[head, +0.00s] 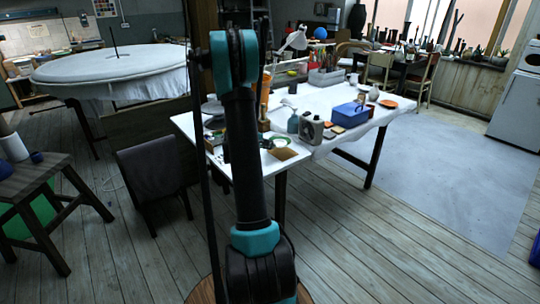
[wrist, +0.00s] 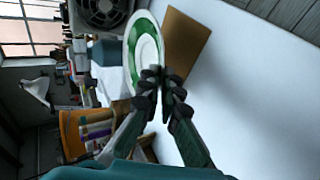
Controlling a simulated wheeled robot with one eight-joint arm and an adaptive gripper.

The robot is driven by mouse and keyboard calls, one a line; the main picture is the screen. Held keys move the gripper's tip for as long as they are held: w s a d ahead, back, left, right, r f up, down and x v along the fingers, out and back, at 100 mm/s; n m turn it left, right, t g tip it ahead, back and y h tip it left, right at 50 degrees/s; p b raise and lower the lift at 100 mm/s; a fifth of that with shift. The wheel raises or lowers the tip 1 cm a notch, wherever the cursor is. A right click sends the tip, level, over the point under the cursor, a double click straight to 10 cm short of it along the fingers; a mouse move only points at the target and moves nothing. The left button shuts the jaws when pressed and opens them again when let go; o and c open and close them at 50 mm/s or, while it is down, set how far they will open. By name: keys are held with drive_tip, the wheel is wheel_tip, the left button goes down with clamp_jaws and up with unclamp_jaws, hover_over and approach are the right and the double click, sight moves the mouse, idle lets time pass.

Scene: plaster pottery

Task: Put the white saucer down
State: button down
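The white saucer (wrist: 146,48) has a green band around its rim. In the wrist view it lies flat, its near edge between the fingertips of my gripper (wrist: 163,80). The fingers are close together and look shut on that edge. In the head view the saucer (head: 279,142) shows just right of my arm, over the near end of the white table (head: 318,93). My arm hides most of the gripper there. I cannot tell whether the saucer touches the table or is slightly above it.
A brown board (wrist: 186,45) lies beside the saucer. A grey device with a round front (head: 311,129), a teal bottle (head: 293,122) and a blue box (head: 349,114) stand nearby. An orange container (wrist: 75,132) is close to the gripper. White tabletop is clear right in the wrist view.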

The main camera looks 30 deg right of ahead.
drive_tip(key=shift+f, duration=2.45)
drive_tip(key=c, duration=2)
unclamp_jaws()
drive_tip(key=shift+f, duration=0.1)
drive_tip(key=v, duration=1.1)
drive_tip(key=shift+a+r, duration=0.1)
drive_tip(key=shift+r, duration=0.15)
drive_tip(key=shift+s+a+r, duration=0.25)
drive_tip(key=shift+s+a, duration=0.05)
drive_tip(key=shift+a, duration=0.25)
drive_tip(key=s+a+f+m+t+y, duration=0.1)
drive_tip(key=s+a+m+y, duration=0.2)
drive_tip(key=s+a+y, duration=0.8)
drive_tip(key=s+a, duration=1.4)
drive_tip(key=a, duration=0.4)
drive_tip(key=shift+s+f, duration=0.3)
drive_tip(key=shift+f, duration=0.1)
